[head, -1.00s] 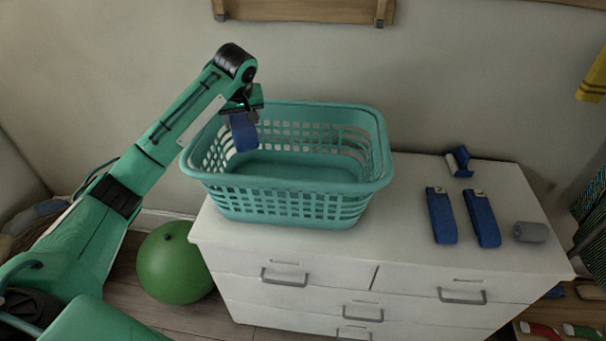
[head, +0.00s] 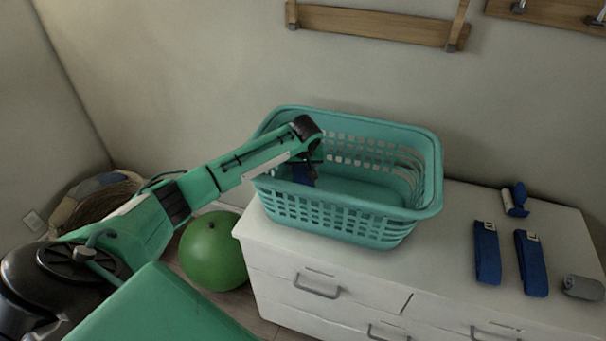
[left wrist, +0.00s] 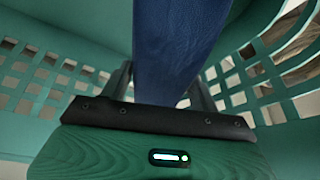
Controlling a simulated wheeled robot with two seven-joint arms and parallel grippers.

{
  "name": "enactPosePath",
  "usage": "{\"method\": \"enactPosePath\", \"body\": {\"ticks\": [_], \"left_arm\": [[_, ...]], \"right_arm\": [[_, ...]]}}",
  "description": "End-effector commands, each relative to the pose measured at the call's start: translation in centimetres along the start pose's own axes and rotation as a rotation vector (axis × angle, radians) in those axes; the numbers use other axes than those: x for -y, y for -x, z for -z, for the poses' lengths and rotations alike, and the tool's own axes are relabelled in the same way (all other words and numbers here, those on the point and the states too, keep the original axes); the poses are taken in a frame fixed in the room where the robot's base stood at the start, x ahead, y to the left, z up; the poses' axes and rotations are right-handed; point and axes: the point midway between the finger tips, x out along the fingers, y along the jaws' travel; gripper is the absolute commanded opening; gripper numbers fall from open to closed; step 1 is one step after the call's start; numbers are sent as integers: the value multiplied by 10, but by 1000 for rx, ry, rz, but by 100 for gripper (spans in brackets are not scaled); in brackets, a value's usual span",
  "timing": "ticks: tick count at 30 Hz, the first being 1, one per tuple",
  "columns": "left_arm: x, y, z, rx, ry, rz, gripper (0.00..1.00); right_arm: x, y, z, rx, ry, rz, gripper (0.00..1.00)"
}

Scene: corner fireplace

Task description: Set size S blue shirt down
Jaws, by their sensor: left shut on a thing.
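My left gripper (head: 308,172) reaches down into the left part of a teal laundry basket (head: 335,218) on the white dresser. It is shut on a folded blue shirt (head: 302,176), which hangs inside the basket. In the left wrist view the blue shirt (left wrist: 175,50) fills the middle, between the fingers, with the basket's slotted walls (left wrist: 40,85) around it. I cannot tell whether the shirt touches the basket floor. The size tag of this shirt is not visible. My right gripper is not in view.
The white dresser (head: 450,260) also bears two folded blue shirts (head: 487,252) (head: 531,263) with pale tags, another blue item (head: 515,200) at the back and a grey roll (head: 583,288). A green ball (head: 213,250) and a wicker basket (head: 95,205) are on the floor at left.

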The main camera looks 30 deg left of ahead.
Motion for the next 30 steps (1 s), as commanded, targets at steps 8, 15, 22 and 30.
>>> {"method": "enactPosePath", "body": {"ticks": [8,15,22,30], "left_arm": [[0,-34,-14,1,-1,2,35],[0,-38,-16,-1,-1,0,35],[0,-42,-18,0,0,0,35],[0,-48,-21,0,0,0,35]], "right_arm": [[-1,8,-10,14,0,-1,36],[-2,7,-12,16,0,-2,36],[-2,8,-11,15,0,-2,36],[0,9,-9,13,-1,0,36]]}}
